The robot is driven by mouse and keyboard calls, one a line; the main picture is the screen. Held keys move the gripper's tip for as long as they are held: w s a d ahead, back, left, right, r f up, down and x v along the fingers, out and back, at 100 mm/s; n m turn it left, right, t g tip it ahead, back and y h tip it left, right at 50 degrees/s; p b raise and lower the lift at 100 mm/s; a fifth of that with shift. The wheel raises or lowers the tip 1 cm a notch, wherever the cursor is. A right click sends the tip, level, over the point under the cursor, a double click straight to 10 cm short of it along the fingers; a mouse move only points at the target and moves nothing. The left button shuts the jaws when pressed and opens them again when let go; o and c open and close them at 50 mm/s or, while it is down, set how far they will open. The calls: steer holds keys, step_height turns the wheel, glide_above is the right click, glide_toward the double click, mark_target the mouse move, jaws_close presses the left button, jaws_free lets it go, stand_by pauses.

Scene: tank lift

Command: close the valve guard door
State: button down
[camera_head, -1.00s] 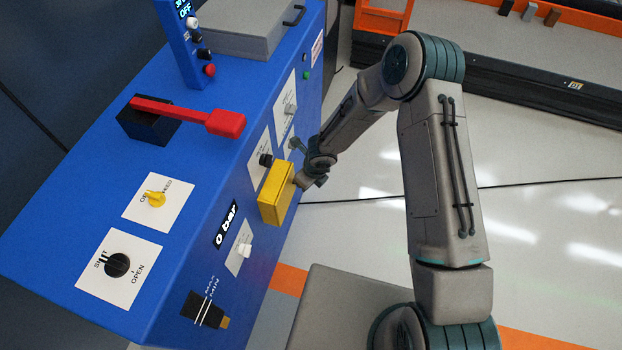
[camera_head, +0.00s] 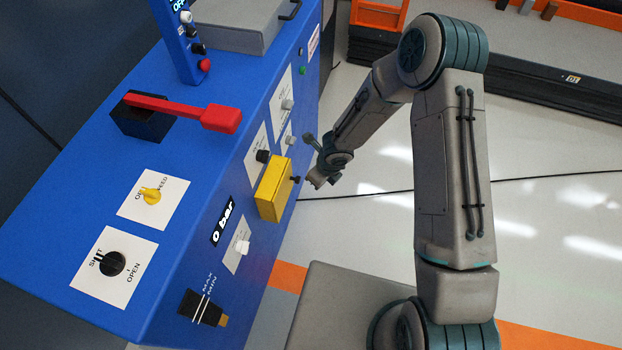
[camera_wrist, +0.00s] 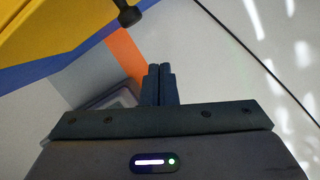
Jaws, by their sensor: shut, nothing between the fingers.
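The yellow valve guard door (camera_head: 271,192) is on the right side face of the blue cabinet. Its black knob (camera_head: 296,179) sticks out to the right. I cannot tell whether the door is fully closed. In the wrist view the yellow door (camera_wrist: 50,28) fills the upper left, with the black knob (camera_wrist: 129,15) at the top. My gripper (camera_head: 312,181) is just right of the knob, apart from it. In the wrist view my gripper (camera_wrist: 160,68) is shut and empty, its fingertips below and right of the knob. Whatever the door covers is hidden.
The blue cabinet (camera_head: 75,190) carries a red lever (camera_head: 215,117), a yellow knob (camera_head: 150,195), a black shut/open knob (camera_head: 112,263) and a white knob (camera_head: 242,247). A grey box (camera_head: 235,25) sits at its far end. The floor right of the cabinet is mostly clear.

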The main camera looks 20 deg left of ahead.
steer(key=w+p+v, duration=0.1)
steer(key=p+v, duration=0.3)
steer(key=v, duration=0.4)
steer(key=shift+s+r, duration=0.25)
steer(key=shift+r, duration=0.05)
